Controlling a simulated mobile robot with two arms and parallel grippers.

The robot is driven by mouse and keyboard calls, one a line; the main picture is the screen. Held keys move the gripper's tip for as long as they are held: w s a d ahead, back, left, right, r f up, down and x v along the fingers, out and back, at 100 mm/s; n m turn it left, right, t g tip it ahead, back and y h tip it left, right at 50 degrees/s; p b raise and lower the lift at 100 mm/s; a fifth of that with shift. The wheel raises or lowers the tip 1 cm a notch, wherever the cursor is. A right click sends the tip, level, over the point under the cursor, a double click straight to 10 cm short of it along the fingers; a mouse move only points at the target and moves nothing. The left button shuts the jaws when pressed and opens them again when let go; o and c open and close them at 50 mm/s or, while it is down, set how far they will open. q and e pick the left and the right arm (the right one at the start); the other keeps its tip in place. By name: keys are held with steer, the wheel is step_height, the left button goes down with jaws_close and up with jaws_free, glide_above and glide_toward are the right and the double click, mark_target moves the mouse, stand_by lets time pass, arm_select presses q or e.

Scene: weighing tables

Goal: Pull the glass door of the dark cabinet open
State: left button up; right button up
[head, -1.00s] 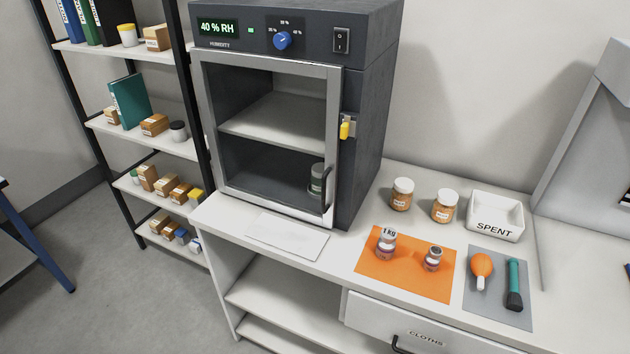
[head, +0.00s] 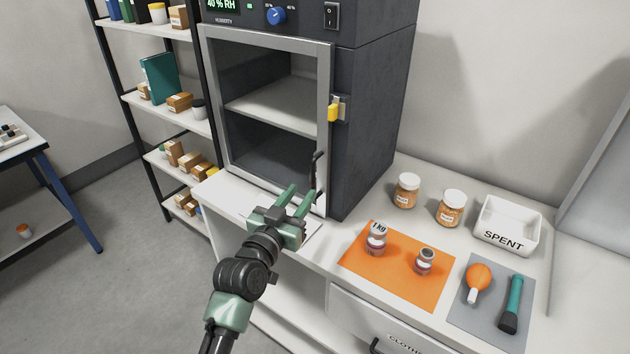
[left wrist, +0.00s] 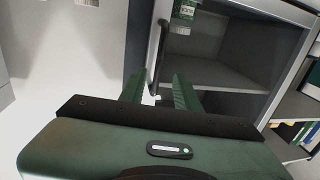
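The dark cabinet (head: 372,120) stands on the bench. Its glass door has a light metal frame (head: 326,75) and looks closed. A black upright handle (head: 318,172) sits low on the door's right side; in the left wrist view the handle (left wrist: 157,55) runs down toward the space between the fingers. A yellow latch piece (head: 333,113) is on the right edge of the front. My left gripper (head: 303,190) is open in front of the door's lower right, close to the handle; contact cannot be told. Its fingers (left wrist: 158,85) hold nothing visible. My right gripper is out of view.
An orange mat (head: 385,285) with two weights lies right of the cabinet. Two jars and a white SPENT tray (head: 510,228) stand behind it. A grey mat (head: 485,315) holds a blower and a green tool. A shelf rack (head: 170,120) stands left.

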mark_target(312, 181)
arm_select(q)
steer(key=x, duration=0.7)
steer(key=shift+d+f+p, duration=0.1)
steer(key=shift+d+p, duration=0.1)
steer(key=shift+p, duration=0.1)
jaws_close()
stand_by(1.1)
